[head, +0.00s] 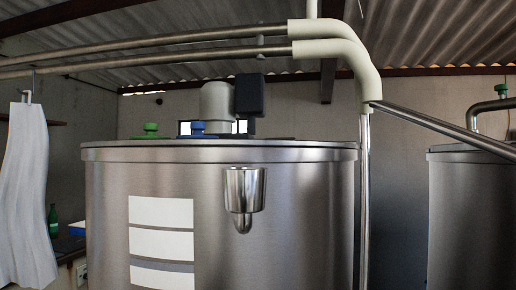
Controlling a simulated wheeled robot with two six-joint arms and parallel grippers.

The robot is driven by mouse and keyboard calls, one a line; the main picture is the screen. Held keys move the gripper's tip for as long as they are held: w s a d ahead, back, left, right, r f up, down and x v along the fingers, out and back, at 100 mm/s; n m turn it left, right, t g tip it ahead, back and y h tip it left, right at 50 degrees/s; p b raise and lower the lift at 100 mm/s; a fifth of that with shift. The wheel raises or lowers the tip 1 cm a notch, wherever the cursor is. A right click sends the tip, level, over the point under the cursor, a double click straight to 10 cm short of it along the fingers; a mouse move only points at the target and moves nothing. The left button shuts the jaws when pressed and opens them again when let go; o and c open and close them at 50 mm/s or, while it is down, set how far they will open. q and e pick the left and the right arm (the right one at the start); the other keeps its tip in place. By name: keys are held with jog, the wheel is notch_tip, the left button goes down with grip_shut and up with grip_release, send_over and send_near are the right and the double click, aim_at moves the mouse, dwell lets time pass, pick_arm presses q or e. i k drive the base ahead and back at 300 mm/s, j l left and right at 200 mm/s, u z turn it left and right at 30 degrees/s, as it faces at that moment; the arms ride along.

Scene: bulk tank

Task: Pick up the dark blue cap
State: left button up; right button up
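A blue cap (198,131) sits on the lid of the large steel tank (300,205), near the back left of the top as I see it. It is the only blue cap I can make out. Its lower part is at the level of the tank's rim, so its base is hard to see. A green cap (151,130) sits to its left on the same lid. Neither of my grippers shows in the head view.
A grey motor housing (216,101) and a black box (250,95) stand right of the caps. Pipes (190,40) cross above the tank. A second tank (470,205) stands right. A white cloth (25,195) hangs left, near a green bottle (53,221).

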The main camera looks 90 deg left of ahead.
aim_at(198, 127)
jog(key=u, duration=2.2)
jog(key=i+j+u, duration=0.2)
jog(key=u, duration=0.15)
jog(key=i+j+u, duration=0.2)
jog(key=u, duration=0.2)
